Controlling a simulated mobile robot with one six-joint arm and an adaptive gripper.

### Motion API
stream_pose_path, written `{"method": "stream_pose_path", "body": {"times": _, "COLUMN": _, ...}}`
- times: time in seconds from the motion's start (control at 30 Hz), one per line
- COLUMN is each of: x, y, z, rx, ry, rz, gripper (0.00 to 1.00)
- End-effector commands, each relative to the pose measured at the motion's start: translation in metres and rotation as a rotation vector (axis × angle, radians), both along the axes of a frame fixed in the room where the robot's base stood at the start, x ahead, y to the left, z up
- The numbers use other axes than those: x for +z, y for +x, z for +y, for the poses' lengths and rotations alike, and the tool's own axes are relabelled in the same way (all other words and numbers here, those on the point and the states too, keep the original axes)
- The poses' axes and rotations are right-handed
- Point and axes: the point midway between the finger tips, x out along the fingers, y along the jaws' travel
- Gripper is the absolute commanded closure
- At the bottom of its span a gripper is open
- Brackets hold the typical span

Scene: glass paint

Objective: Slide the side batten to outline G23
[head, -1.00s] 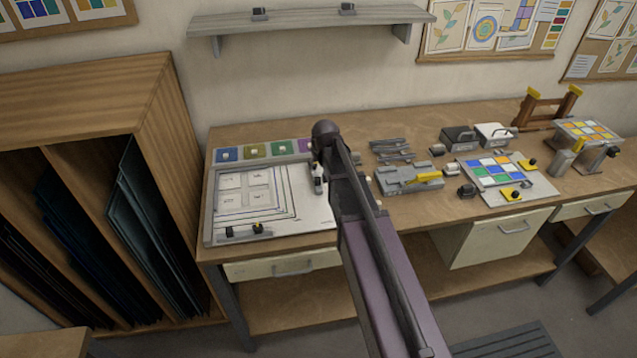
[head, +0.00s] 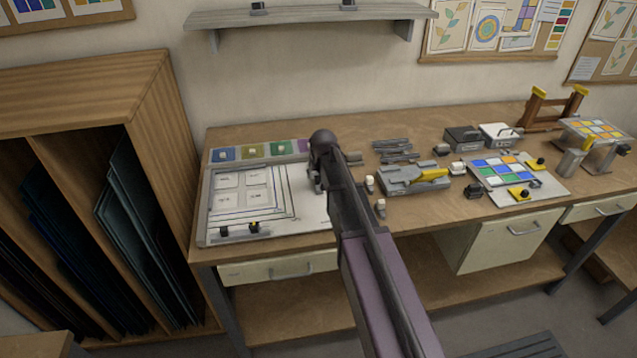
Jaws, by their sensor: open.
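I cannot make out a separate side batten; the board's right part is behind my arm. The label G23 is too small to read. My gripper (head: 316,180) is small and dark at the arm's end, over the board's right part, right of the outlines. It is open, but its fingertips are mostly hidden, and I cannot tell whether it touches anything.
Coloured squares (head: 252,153) line the board's back edge. Right of my arm stand small pale-topped pieces (head: 380,208), a grey-and-yellow tool (head: 414,180) and a panel of coloured tiles (head: 496,170). A rack of dark sheets (head: 130,215) stands left of the bench.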

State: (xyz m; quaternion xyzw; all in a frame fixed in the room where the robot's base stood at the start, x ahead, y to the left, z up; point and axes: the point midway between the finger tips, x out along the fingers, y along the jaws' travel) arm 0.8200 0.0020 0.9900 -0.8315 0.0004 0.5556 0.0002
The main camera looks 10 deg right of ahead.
Motion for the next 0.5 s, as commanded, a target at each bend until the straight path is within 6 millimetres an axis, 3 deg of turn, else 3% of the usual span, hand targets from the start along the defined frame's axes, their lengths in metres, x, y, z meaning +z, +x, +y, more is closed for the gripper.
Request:
{"method": "stream_pose_path", "body": {"times": 0.2, "x": -0.017, "y": 0.007, "z": 0.000, "rx": 0.000, "ry": 0.000, "rz": 0.000, "gripper": 0.34}}
{"method": "stream_pose_path", "body": {"times": 0.5, "x": -0.023, "y": 0.009, "z": 0.000, "rx": 0.000, "ry": 0.000, "rz": 0.000, "gripper": 0.34}}
